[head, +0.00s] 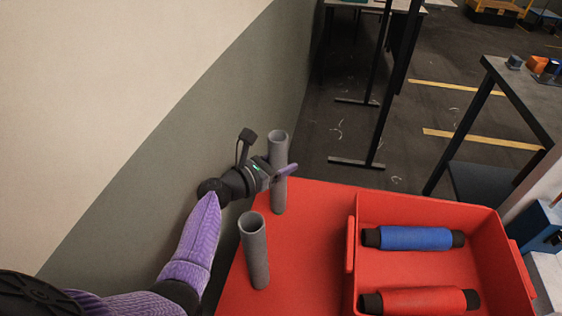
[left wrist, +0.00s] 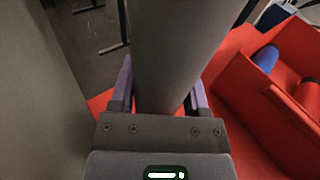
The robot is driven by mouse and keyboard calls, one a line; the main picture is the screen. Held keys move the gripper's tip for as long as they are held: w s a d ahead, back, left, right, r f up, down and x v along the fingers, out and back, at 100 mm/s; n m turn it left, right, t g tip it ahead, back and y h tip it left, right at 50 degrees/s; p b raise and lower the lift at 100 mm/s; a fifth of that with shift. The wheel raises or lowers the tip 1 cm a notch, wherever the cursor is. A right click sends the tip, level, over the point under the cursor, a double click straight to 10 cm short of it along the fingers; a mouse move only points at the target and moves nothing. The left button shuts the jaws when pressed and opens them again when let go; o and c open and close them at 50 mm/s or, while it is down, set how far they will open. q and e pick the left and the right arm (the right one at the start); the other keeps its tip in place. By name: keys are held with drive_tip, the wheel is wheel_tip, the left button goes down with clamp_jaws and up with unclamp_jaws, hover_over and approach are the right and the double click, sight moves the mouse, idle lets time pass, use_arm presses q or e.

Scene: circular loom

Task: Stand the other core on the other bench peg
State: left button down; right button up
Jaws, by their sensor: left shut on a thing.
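A grey tubular core (head: 278,146) stands upright at the far left part of the red bench (head: 312,235). My left gripper (head: 284,171) is shut on this core from the left, around its middle. In the left wrist view the core (left wrist: 178,45) fills the space between the two purple fingers (left wrist: 160,95). The core's lower end appears to be at the bench top. A second grey core (head: 254,250) stands upright nearer to me, apart from the gripper. No bare peg shows; anything inside the cores is hidden. My right gripper is out of view.
A red tray (head: 350,280) sits on the bench's right side, holding a blue-wound spool (head: 415,238) and a red-wound spool (head: 420,300). A grey wall (head: 170,190) runs close along the left. A dark table (head: 520,90) stands farther right.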

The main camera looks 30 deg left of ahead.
sight(277, 139)
use_arm(q)
drive_tip(key=shift+f, duration=0.3)
unclamp_jaws()
wheel_tip(277, 139, up, 10)
drive_tip(key=p, duration=0.6)
